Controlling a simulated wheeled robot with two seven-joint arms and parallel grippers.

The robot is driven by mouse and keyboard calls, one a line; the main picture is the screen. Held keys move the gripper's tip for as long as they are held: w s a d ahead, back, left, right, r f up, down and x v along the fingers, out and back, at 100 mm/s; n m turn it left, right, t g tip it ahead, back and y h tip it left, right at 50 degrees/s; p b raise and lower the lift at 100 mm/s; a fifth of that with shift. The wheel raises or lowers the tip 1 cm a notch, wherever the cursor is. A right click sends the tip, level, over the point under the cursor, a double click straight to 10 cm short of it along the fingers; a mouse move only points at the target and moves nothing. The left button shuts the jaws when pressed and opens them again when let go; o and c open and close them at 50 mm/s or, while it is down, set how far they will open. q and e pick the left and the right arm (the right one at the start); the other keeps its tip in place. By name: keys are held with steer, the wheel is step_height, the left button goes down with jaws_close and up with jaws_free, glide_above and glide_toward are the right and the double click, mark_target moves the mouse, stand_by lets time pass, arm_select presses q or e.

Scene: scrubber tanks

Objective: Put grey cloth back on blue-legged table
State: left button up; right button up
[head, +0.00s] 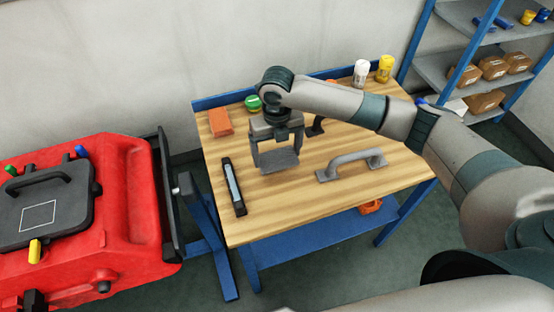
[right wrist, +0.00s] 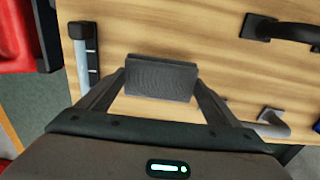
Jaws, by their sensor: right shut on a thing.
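The grey cloth (head: 279,160) is a small folded grey block at the middle-left of the blue-legged table (head: 330,205), which has a wooden top. My right gripper (head: 278,152) points down and is shut on the cloth, with a finger at each end. The right wrist view shows the cloth (right wrist: 160,78) between the two fingertips, over the wooden top. I cannot tell whether the cloth touches the table or is slightly above it. My left gripper is not in view.
On the table are an orange block (head: 220,122), a black and grey bar tool (head: 233,187), a grey handle (head: 350,165), a green-lidded item (head: 253,103), and white (head: 361,73) and yellow (head: 385,68) bottles. A red machine (head: 125,200) stands left; a blue shelf (head: 470,70) stands back right.

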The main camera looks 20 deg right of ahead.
mark_target(277, 156)
step_height(277, 156, down, 3)
steer(key=shift+r+p, duration=0.2)
steer(key=shift+p, duration=0.55)
steer(key=shift+f, duration=0.65)
steer(key=shift+f, duration=0.1)
steer(key=o, duration=0.9)
step_height(277, 156, up, 11)
steer(key=b, duration=0.3)
steer(key=shift+r, duration=0.65)
